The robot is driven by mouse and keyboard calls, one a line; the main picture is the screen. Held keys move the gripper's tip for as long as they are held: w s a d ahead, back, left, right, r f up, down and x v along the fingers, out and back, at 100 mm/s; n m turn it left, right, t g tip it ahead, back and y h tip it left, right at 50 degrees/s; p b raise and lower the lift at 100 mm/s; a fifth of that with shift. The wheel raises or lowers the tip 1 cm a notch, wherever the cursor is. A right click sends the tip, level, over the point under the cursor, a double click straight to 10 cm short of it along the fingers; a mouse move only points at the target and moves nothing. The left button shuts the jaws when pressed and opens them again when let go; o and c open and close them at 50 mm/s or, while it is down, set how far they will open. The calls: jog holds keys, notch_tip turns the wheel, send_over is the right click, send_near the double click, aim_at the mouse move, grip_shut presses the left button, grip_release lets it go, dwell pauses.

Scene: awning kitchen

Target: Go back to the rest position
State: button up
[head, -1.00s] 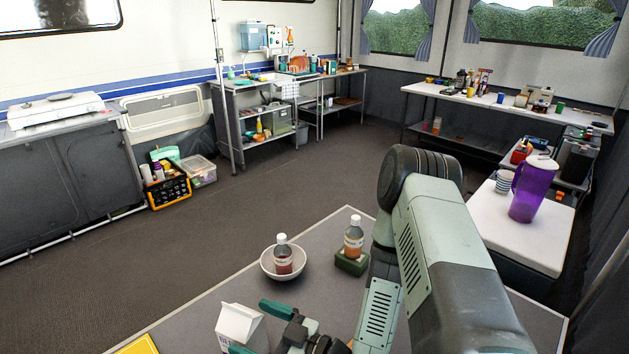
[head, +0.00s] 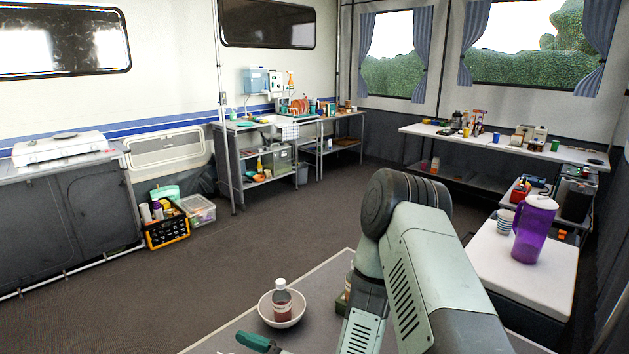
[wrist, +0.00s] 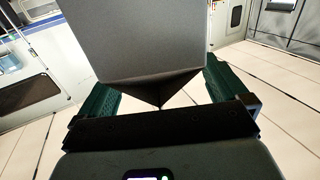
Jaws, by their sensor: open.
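My gripper (wrist: 158,84) is open in the wrist view, with a dark green finger at each side. A large plain grey shape (wrist: 135,45) with a folded, pointed lower edge fills the space between and beyond the fingers; it looks like the shaded carton, but I cannot tell whether the fingers touch it. In the head view only one green finger (head: 258,343) of my gripper shows at the bottom edge; the rest is cut off.
A white bowl (head: 268,311) holding an upright bottle (head: 282,304) stands on the grey table (head: 312,284). Another bottle (head: 349,281) is mostly hidden behind my arm. A purple pitcher (head: 533,232) and a striped cup (head: 504,222) stand on a white surface (head: 500,270) at right.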

jog(key=shift+f, duration=0.4)
jog(key=shift+s+d+f, duration=0.1)
jog(key=shift+d+f, duration=0.1)
jog(key=shift+f, duration=1.05)
jog(key=v, duration=1.1)
jog(key=x, duration=1.1)
jog(key=shift+a, duration=0.2)
notch_tip(320, 180, up, 10)
jog(key=shift+r, duration=0.25)
jog(key=shift+w+f+x, duration=0.1)
jog(key=shift+f+x, duration=0.1)
jog(key=shift+x, duration=0.7)
jog(key=shift+w+f+x, duration=0.1)
jog(key=shift+f+x, duration=0.05)
jog(key=shift+x, duration=0.8)
jog(key=shift+f+x, duration=0.2)
jog(key=shift+x, duration=0.7)
jog(key=shift+d, duration=0.15)
